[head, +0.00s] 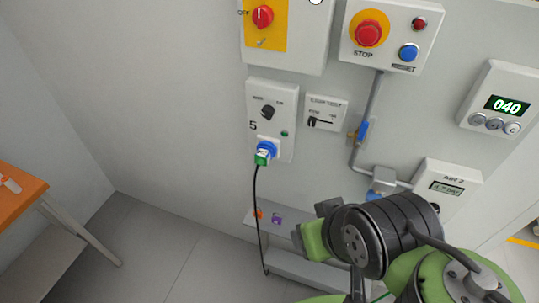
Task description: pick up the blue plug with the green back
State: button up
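The blue plug with the green back (264,154) sits at the lower part of a white wall panel marked 5 (285,92), seemingly in its socket. A black cable hangs from its green end down towards a low grey shelf. My gripper (312,232) is to the lower right of the plug, clearly apart from it. Its dark and green parts show from the side, and the fingertips are not clear enough to tell whether it is open or shut.
An emergency stop box (388,36), a red switch on yellow (263,17) and gauges are on the wall. A pipe with a blue valve (363,131) runs right of the plug. A low shelf (288,225) holds small orange and purple items. An orange table (18,196) stands left; floor between is clear.

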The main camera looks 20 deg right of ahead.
aim_at(263, 156)
jog(key=i+j+u, duration=0.2)
jog(key=i+j, duration=0.15)
jog(key=j, duration=0.25)
jog(key=i+j+u, duration=0.2)
jog(key=i+j, duration=0.15)
jog(key=j, duration=0.2)
